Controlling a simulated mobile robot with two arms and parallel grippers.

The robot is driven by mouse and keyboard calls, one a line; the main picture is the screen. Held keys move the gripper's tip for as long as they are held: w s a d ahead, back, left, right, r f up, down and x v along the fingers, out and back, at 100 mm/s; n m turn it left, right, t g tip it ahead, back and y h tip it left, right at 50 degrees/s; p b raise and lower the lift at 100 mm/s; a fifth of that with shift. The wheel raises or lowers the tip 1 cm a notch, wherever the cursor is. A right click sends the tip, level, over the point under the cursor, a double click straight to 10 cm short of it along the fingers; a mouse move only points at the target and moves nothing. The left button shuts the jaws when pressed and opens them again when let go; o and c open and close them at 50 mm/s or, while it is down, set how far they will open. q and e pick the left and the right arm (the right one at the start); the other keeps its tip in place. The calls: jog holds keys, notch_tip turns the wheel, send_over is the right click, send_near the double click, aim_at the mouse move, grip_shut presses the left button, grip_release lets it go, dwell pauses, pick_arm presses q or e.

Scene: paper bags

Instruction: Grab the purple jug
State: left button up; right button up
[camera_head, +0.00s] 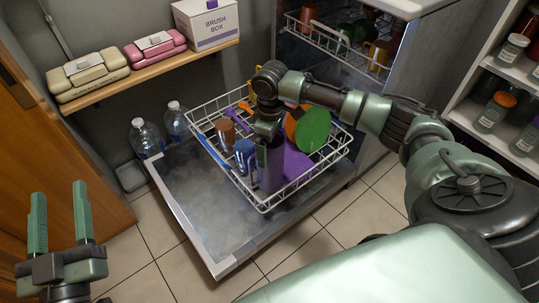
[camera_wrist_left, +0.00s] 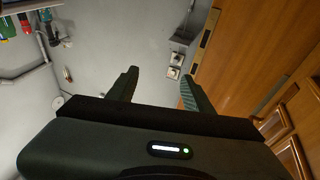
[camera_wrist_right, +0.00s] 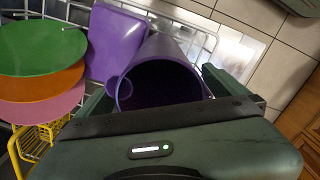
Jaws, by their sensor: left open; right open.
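The purple jug (camera_head: 271,168) stands near the front of the white wire rack (camera_head: 266,207), partly covered from above by my right gripper (camera_head: 266,135). In the right wrist view the jug (camera_wrist_right: 178,50) lies between the two fingers of my right gripper (camera_wrist_right: 158,92), its round dark opening facing the camera and a small loop handle at its left. The right fingers are spread on either side of the jug; contact cannot be made out. My left gripper (camera_head: 60,190) is open and empty at the lower left, far from the rack; it also shows open in the left wrist view (camera_wrist_left: 160,82).
A purple board (camera_head: 297,162), a green disc (camera_head: 313,130), cups and blue items crowd the rack beside the jug. The open dishwasher door (camera_head: 205,225) lies beneath. Water bottles (camera_head: 146,138) stand behind left. Tiled floor at the front is clear.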

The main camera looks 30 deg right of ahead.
notch_tip(320, 180, down, 4)
jog(key=shift+r+b, duration=0.1)
jog(key=shift+b, duration=0.8)
pick_arm(q)
jog(key=s+r+t+h, duration=0.2)
jog(key=s+r+t, duration=0.2)
jog(key=r, duration=0.4)
jog(key=shift+s+t, duration=0.35)
jog(key=shift+t, duration=0.35)
pick_arm(e)
jog(key=c, duration=2)
pick_arm(q)
jog(key=shift+r, duration=0.1)
